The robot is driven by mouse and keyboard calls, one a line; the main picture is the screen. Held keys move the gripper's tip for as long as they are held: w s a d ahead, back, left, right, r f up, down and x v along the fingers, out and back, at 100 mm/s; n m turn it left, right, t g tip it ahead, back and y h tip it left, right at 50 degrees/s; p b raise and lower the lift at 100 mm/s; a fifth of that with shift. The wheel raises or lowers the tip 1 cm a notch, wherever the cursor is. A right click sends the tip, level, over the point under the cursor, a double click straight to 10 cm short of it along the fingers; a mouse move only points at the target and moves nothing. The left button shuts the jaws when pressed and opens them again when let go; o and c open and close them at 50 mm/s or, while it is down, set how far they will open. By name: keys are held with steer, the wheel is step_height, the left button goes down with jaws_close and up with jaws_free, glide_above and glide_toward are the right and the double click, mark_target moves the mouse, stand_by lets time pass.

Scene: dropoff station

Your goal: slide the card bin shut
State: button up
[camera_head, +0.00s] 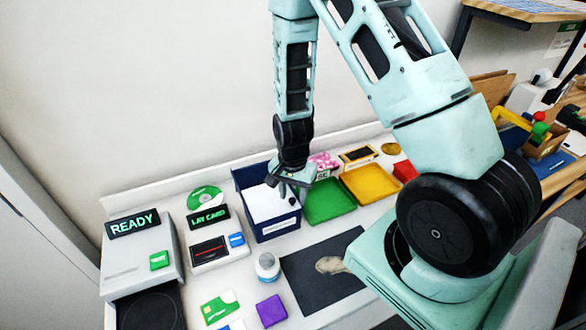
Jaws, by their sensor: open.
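A dark blue bin (279,230) with a white inside stands at the middle of the white counter; it looks like the card bin, though no label on it can be read. It appears open at the top. My gripper (288,191) points down over the right part of this bin, with its fingers spread and nothing seen between them. The fingers hide part of the bin's inside and right rim. I cannot tell whether they touch the bin.
Green (328,201) and yellow (371,184) trays stand right of the bin. A card reader (215,250) and a READY machine (138,250) stand left. In front are a white jar (267,266), a dark mat (315,278), a purple block (271,310) and a green card (220,306).

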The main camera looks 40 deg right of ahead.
step_height(320, 180, up, 16)
steer(key=b, duration=0.2)
steer(key=shift+r, duration=0.25)
stand_by(0.5)
steer(key=s+a+f+n+y+b, duration=0.1)
steer(key=s+a+n+b, duration=0.25)
steer(key=a+n, duration=0.35)
steer(key=s+a+f+n+b, duration=0.1)
steer(key=s+a+n+b, duration=0.3)
steer(key=a, duration=0.5)
steer(key=s+a+f+n+b, duration=0.1)
steer(key=s+a+n, duration=0.5)
steer(key=s+n, duration=0.3)
steer(key=shift+s+a+f+b, duration=0.2)
steer(key=shift+s+f+b, duration=0.2)
steer(key=shift+s, duration=0.55)
